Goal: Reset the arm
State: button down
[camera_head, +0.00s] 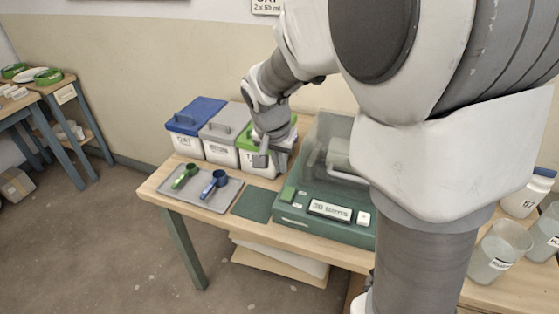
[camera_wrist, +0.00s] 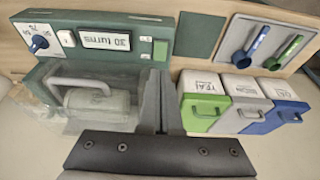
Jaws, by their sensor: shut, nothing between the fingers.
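My gripper (camera_head: 262,158) is shut and empty. In the wrist view the closed fingers (camera_wrist: 160,78) lie between the green machine (camera_wrist: 85,62) and the green-lidded bin (camera_wrist: 205,105). The machine also shows in the head view (camera_head: 290,212), with a "30 turns" sign and a clear cover. I cannot tell whether the fingers touch anything.
A blue-lidded bin (camera_head: 190,125) and a grey-lidded bin (camera_head: 222,132) stand beside the green one. A tray (camera_head: 207,203) holds a green scoop (camera_head: 186,175) and a blue scoop (camera_head: 214,183). Clear beakers (camera_head: 500,250) stand at right. My arm hides much of the machine.

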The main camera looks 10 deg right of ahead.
dwell(0.4)
jog(key=s+r+n+t+y+p, duration=0.1)
jog(key=s+r+n+p, duration=0.1)
jog(key=s+r, duration=0.5)
jog(key=s+d+r+n+t+y+p, duration=0.1)
jog(key=s+r+n, duration=0.3)
jog(key=s, duration=0.9)
notch_tip(320, 180, up, 3)
jog(key=shift+s+d+r+n+t+p, duration=0.1)
jog(key=shift+s+d+n+t+p, duration=0.15)
jog(key=shift+s+n+t+p, duration=0.15)
jog(key=shift+d, duration=0.1)
dwell(0.8)
